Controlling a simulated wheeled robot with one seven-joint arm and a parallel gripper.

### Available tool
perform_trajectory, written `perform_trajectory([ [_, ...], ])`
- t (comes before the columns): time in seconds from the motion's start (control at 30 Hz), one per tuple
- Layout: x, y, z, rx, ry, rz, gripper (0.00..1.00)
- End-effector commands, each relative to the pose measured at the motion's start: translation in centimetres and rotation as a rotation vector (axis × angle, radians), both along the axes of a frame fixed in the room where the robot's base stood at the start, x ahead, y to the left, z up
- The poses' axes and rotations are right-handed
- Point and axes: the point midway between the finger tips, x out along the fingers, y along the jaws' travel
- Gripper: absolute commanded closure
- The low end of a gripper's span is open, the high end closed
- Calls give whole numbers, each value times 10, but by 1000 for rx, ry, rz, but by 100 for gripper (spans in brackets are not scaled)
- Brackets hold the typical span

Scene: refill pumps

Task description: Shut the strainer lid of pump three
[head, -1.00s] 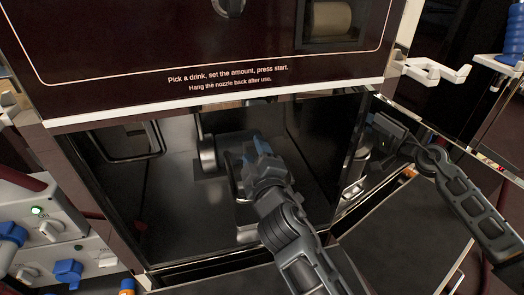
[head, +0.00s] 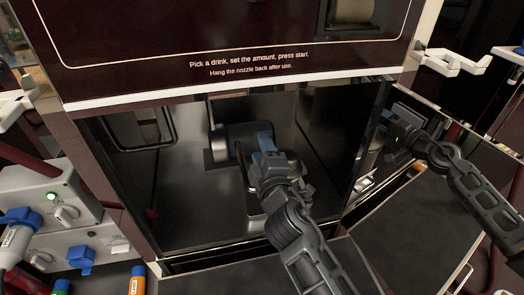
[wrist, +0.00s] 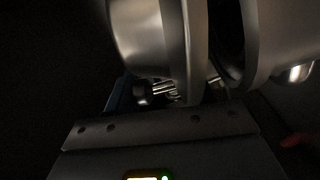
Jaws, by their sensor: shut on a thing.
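In the head view a metal cylindrical housing (head: 236,141), seemingly the strainer, lies inside the dark open bay at the bottom of the machine. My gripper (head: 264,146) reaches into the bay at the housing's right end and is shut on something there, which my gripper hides. In the wrist view two round metal parts stand side by side, a left one (wrist: 146,35) and a right one (wrist: 283,38), with a dark gap between them. I cannot tell which is the lid. Small shiny metal pieces (wrist: 165,88) show below them. No pump number is readable.
The machine's front panel (head: 240,40) overhangs the bay. A control box (head: 50,210) with a green light stands at left. The open door (head: 410,205) at right has a glossy face that seems to mirror my arm. A white hook (head: 450,62) juts out at upper right.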

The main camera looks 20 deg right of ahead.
Motion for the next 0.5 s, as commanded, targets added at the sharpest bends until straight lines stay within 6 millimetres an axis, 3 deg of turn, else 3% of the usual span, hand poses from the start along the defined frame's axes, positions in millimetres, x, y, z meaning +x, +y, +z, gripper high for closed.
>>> perform_trajectory([
  [0.23, 0, 2, -1, 3, 1, 3, 28],
  [0.5, -2, 1, 0, 2, 0, 2, 28],
])
